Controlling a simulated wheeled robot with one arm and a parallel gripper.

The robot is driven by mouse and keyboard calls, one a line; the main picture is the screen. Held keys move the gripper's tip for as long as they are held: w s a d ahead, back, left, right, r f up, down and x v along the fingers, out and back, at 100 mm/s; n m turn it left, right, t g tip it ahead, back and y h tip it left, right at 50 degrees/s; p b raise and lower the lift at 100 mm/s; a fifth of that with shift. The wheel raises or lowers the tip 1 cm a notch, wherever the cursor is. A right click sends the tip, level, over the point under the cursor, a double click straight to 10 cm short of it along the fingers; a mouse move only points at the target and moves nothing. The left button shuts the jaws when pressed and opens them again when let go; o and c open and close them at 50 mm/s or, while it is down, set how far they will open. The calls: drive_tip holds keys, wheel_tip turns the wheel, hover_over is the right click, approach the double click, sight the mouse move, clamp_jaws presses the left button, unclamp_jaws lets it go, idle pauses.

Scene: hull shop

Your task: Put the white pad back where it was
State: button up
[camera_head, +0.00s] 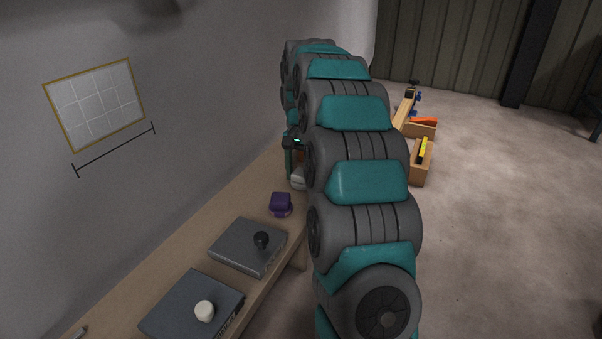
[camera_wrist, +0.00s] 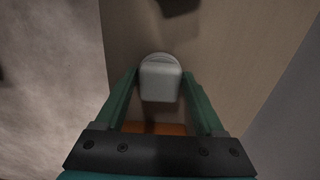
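The white pad (camera_wrist: 160,80) is a small pale block with a rounded far edge. In the wrist view it lies between the fingertips of my gripper (camera_wrist: 161,75), one green finger on each side. The fingers are spread about the pad's width. I cannot tell whether they press on it. In the head view my gripper (camera_head: 293,150) points down at the far part of the wooden bench (camera_head: 185,243), and the pad (camera_head: 298,179) shows low beside my arm, partly hidden. Whether it rests on the bench or is just above it is unclear.
A purple object (camera_head: 281,204) stands nearer on the bench. Closer still are a grey box with a black knob (camera_head: 240,251) and a dark box with a white knob (camera_head: 180,302). The wall runs along the left. Wooden boxes (camera_head: 420,170) stand on the right.

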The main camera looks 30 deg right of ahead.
sight(301, 172)
drive_tip(key=o, duration=0.4)
drive_tip(key=shift+r, duration=0.1)
wheel_tip(301, 172, up, 12)
drive_tip(key=shift+r, duration=0.1)
idle(0.6)
